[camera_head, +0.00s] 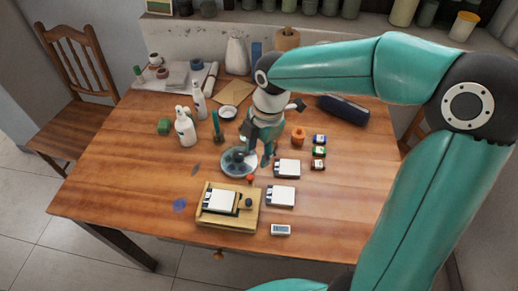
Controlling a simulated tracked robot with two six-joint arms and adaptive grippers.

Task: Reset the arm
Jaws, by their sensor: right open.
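My right arm comes in from the right in teal and dark segments and reaches over the table. Its gripper (266,150) points down near the middle of the table, open, above or just beside a round grey dish (232,164). I cannot tell whether it touches the dish. I see nothing held in it. My left gripper is not in view. The arm hides the table's right side and part of the chair behind it.
The wooden table (125,185) holds a wooden board (233,221) with a white block, two white-topped blocks (281,196), small jars (319,152), white bottles (185,128) and a dark case (344,109). A chair (74,65) stands left. The table's left front is mostly clear.

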